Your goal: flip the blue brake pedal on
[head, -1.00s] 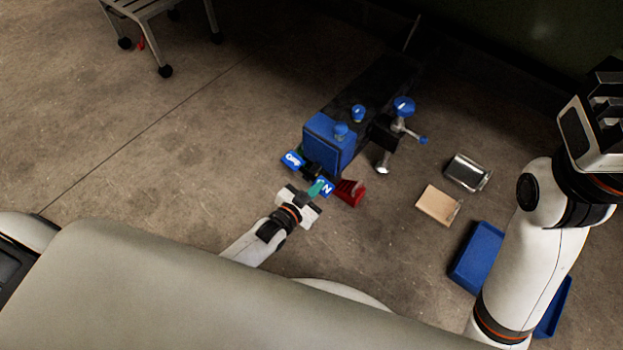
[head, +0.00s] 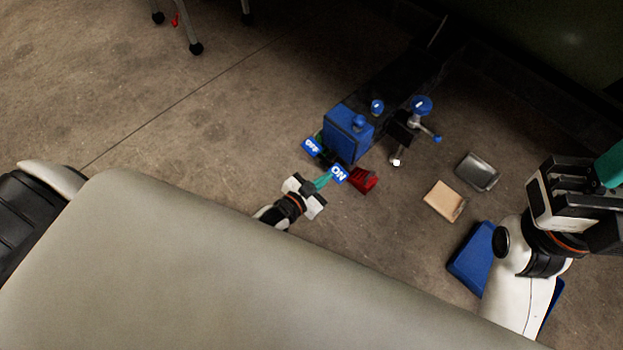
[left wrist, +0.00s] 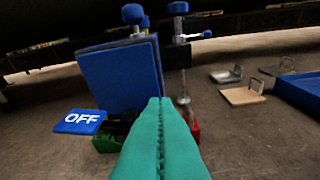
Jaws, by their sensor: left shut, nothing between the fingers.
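A dark machine base with a blue block (head: 348,132) stands on the floor. At its near end are two blue pedals with white lettering. The OFF pedal (head: 312,147) is on the left, and the ON pedal (head: 339,173) is nearer my left gripper (head: 326,178). The left gripper's teal fingers are shut and empty, with their tips at the ON pedal's left edge; contact is unclear. In the left wrist view, the shut fingers (left wrist: 158,104) hide the ON pedal, and the OFF pedal (left wrist: 80,122) shows at left. My right gripper (head: 606,168) is at the right edge, partly cut off.
A red part (head: 364,181) sits just right of the ON pedal. A clamp with blue knobs (head: 421,106) stands beside the blue block. A metal tray (head: 478,172), a tan plate (head: 444,201) and a blue bin (head: 470,258) lie to the right.

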